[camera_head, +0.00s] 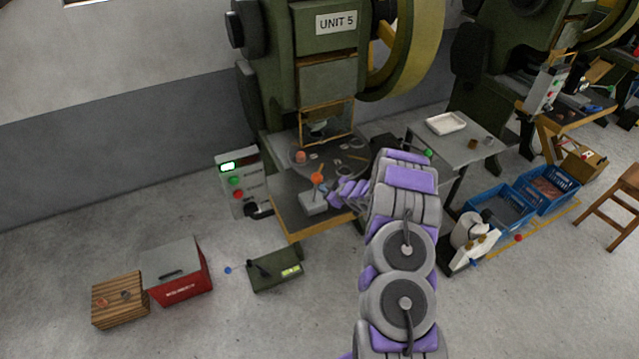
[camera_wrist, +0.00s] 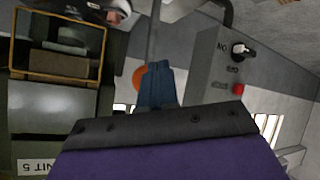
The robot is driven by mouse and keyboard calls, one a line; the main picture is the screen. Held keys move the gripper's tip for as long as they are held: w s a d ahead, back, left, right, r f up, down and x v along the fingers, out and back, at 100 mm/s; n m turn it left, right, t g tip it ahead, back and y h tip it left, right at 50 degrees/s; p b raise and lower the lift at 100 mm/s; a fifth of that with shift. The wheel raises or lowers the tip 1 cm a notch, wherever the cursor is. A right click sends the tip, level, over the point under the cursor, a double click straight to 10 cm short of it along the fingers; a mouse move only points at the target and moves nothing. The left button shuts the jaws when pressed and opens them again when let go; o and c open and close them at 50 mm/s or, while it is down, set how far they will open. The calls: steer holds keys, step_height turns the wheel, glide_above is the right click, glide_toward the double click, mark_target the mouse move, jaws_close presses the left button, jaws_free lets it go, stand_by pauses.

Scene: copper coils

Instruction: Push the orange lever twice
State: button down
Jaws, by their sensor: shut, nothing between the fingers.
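The orange lever (camera_head: 317,178) is a round orange knob on a small grey base (camera_head: 313,203), on the front of the press table below the UNIT 5 machine. My gripper (camera_head: 333,193) is just right of the knob in the head view, with its fingers closed and empty. In the wrist view the orange knob (camera_wrist: 139,77) shows partly behind my blue gripper fingers (camera_wrist: 156,84). I cannot tell whether the fingers touch the knob. The lever's base is hidden in the wrist view.
A control box (camera_head: 239,181) with green and red buttons stands left of the press table. The green press (camera_head: 325,75) rises behind. A side table (camera_head: 457,145) with a white tray is at right. A red toolbox (camera_head: 176,271) and wooden crate (camera_head: 119,300) lie on the floor at left.

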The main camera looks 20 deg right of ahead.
mark_target(321, 180)
steer(key=shift+w+a+r+p, duration=0.1)
steer(key=shift+w+r+p, duration=0.15)
steer(key=shift+w+p, duration=0.85)
steer(key=shift+w+r+p, duration=0.25)
steer(key=shift+w+p, duration=0.7)
steer(key=shift+w, duration=0.2)
steer(key=shift+w+a+r+p, duration=0.1)
steer(key=shift+w+r+p, duration=0.15)
steer(key=shift+w+p, duration=0.85)
stand_by(3.1)
stand_by(0.5)
steer(key=shift+s+d+f+b, duration=0.1)
steer(key=shift+s+f+b, duration=0.15)
steer(key=shift+s, duration=0.4)
steer(key=shift+s+f+b, duration=0.15)
steer(key=shift+s+b, duration=0.15)
steer(key=shift+s, duration=0.35)
steer(key=shift+s+d+f+b, duration=0.15)
steer(key=shift+s+b, duration=0.15)
steer(key=shift+s, duration=0.55)
steer(key=shift+s+a+f+b, duration=0.1)
steer(key=shift+s+b, duration=0.15)
steer(key=shift+s, duration=0.55)
steer(key=shift+s+d+f+b, duration=0.15)
steer(key=shift+s+b, duration=0.15)
steer(key=shift+s, duration=0.55)
